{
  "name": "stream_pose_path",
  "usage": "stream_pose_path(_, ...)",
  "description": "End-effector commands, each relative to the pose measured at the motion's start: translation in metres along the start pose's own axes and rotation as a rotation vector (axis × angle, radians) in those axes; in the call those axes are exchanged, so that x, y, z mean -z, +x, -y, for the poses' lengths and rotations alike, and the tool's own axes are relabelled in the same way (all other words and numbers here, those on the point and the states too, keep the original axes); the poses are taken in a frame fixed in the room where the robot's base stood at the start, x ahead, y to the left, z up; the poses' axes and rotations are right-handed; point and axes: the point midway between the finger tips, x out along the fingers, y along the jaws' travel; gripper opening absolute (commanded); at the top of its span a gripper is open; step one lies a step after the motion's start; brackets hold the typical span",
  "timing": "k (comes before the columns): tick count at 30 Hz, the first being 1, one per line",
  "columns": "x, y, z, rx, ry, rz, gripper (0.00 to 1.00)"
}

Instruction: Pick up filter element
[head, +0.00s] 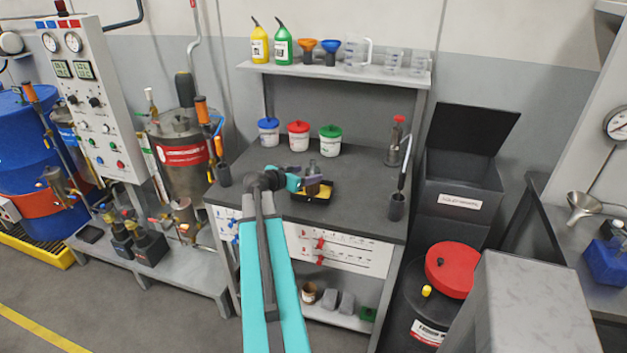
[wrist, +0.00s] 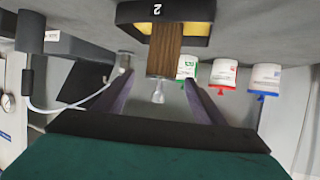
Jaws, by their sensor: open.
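A brown, ribbed block, which looks like the filter element (wrist: 165,48), shows in the wrist view, partly inside a black tray with a yellow inside marked "2" (wrist: 126,13). In the head view the tray (head: 322,197) sits on the grey workbench, and the filter element is mostly hidden by my gripper. My gripper (wrist: 158,78) is open, with its purple fingers apart. The filter element's near end lies between the fingertip lines in the picture; I cannot tell whether the fingers touch it. In the head view my gripper (head: 308,180) is over the tray.
A clear glass bottle (head: 312,168) stands close behind the tray. Blue, red (head: 299,136) and green-lidded tubs stand at the bench's back. A pump can (head: 395,145) and a tool holder (head: 397,205) are to the right.

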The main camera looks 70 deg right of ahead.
Motion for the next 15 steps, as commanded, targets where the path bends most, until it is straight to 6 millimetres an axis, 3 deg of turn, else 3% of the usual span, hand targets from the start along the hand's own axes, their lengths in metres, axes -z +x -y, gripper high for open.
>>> stream_pose_path(15,0.002,0.01,0.001,-0.002,0.0,0.0,0.64)
